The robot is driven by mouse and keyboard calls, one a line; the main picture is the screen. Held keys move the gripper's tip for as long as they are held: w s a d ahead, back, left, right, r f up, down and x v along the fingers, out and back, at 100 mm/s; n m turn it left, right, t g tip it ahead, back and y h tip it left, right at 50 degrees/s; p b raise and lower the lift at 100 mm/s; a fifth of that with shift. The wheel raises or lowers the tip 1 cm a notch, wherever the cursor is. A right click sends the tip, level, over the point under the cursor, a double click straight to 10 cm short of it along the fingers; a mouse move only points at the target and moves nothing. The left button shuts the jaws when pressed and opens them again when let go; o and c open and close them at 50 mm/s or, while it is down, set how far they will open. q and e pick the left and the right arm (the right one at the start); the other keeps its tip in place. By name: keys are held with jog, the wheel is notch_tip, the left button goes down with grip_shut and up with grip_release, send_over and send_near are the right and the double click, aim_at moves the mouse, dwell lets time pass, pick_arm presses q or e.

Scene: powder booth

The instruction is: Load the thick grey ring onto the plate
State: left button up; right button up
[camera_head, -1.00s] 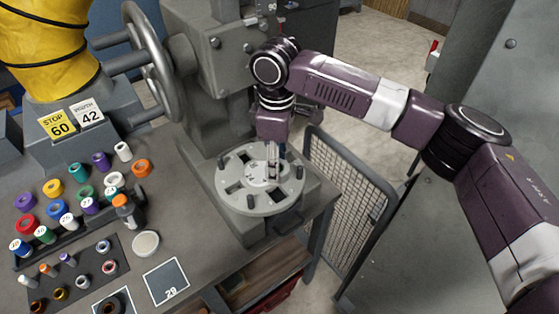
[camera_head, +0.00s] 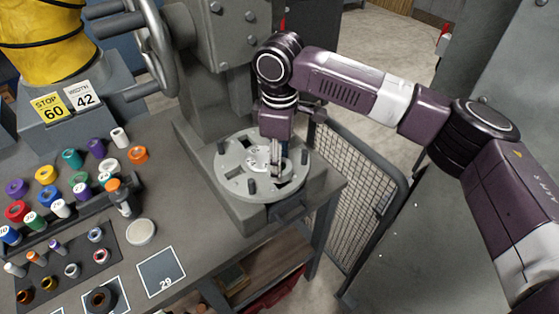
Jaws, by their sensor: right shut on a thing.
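The plate (camera_head: 235,180) is a round grey disc with slots and several upright pegs, on the machine at the centre. My right gripper (camera_head: 277,160) points down over the right half of the plate, close to its surface. It is shut on a small pale grey piece, taken as the thick grey ring. The piece is largely hidden by the fingers, and its shape is unclear. I cannot tell whether it touches the plate. My left gripper is not in view.
Several coloured rolls and a small orange-capped bottle (camera_head: 119,195) stand on the bench at left. A pale round disc (camera_head: 141,231), an empty mat marked 29 (camera_head: 162,272) and a dark ring (camera_head: 101,299) lie nearer. A mesh guard (camera_head: 345,205) stands right of the machine.

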jog(key=shift+f, duration=0.9)
jog(key=o, duration=1.4)
jog(key=shift+o, duration=0.2)
notch_tip(320, 180, up, 12)
